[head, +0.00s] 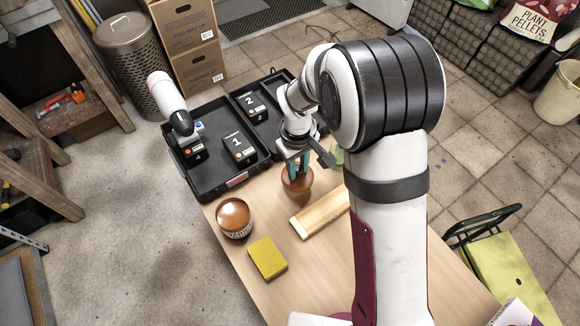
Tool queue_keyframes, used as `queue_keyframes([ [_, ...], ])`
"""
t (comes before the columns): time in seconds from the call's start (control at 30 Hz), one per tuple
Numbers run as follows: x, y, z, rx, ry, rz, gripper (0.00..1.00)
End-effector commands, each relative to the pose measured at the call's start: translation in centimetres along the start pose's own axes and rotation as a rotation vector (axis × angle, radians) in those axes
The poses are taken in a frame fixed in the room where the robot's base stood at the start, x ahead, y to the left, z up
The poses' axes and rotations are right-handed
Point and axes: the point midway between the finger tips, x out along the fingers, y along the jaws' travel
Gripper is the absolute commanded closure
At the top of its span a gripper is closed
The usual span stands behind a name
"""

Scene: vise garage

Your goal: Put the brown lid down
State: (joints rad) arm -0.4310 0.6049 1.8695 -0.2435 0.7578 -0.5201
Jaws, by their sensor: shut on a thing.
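My gripper (298,166), with teal fingers, points down over the wooden table. It is shut on a round brown piece, which I take as the brown lid (297,184). The fingertips are at its upper part. I cannot tell whether its underside touches the table or hangs just above it. A varnish tin (236,234) with a glossy copper-brown top stands to the lower left of my gripper, apart from it.
A yellow sponge-like block (267,258) and a wooden strip (320,213) lie on the table (310,275). A pale green thing (337,153) is partly hidden by my arm.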

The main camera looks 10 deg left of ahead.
Motion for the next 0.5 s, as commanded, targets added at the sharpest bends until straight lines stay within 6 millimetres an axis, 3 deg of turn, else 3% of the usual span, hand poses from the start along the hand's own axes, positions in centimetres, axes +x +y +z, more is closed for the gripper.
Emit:
queue_keyframes([
  [0.1, 1.1, -1.2, -1.4, -0.002, 0.000, 0.000, 1.00],
  [0.33, 4.9, -1.6, -1.6, 0.000, -0.002, 0.001, 1.00],
  [0.5, 5.2, -1.6, -1.6, 0.001, 0.000, 0.002, 1.00],
])
